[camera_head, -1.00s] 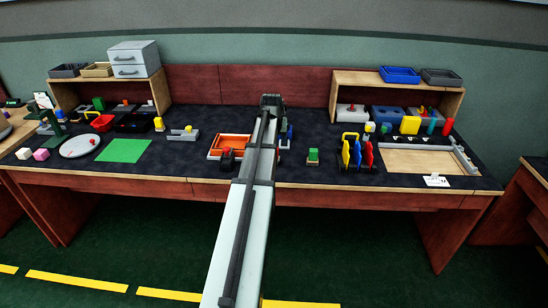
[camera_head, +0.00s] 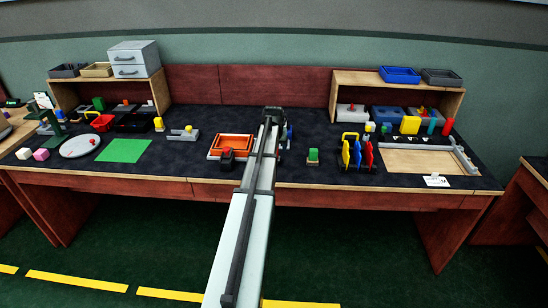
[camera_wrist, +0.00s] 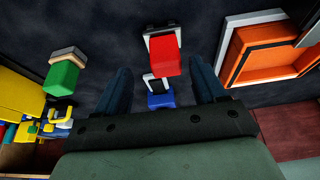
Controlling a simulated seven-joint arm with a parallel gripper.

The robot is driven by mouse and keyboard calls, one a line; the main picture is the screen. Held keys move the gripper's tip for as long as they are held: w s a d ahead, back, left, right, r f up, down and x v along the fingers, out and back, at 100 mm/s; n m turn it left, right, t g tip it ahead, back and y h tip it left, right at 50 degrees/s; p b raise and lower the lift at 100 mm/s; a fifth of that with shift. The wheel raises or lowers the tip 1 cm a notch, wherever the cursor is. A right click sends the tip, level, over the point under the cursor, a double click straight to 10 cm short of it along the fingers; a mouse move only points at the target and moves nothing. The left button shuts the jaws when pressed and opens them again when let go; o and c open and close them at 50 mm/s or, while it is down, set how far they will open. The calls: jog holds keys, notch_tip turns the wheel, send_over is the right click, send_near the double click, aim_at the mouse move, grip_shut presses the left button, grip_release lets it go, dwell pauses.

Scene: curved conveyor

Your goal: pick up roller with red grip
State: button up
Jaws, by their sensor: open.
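The roller with the red grip (camera_wrist: 166,58) shows in the wrist view, its red block end pointing toward my gripper and a pale and dark frame at its far end. A second roller-like piece with a blue grip (camera_wrist: 160,101) lies nearer my gripper, between the lines of the fingers. My gripper (camera_wrist: 163,84) is open and empty, with one finger on each side of the blue piece. The red grip lies just beyond the fingertips in the picture. In the head view, my arm hides most of this spot; a bit of blue (camera_head: 289,132) shows right of my gripper (camera_head: 272,112).
An orange tray (camera_head: 218,142) stands left of my arm; it also shows at right in the wrist view (camera_wrist: 238,60). A green block piece (camera_head: 313,155) stands to the right, with a rack of coloured plates (camera_head: 357,153) beyond. Dark tabletop is clear between them.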

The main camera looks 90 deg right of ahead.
jog(key=shift+w+x, duration=0.2)
jog(key=shift+x, duration=1.1)
jog(key=shift+w+x, duration=0.2)
jog(key=shift+x, duration=1.1)
jog(key=shift+d, duration=0.1)
jog(key=c, duration=0.9)
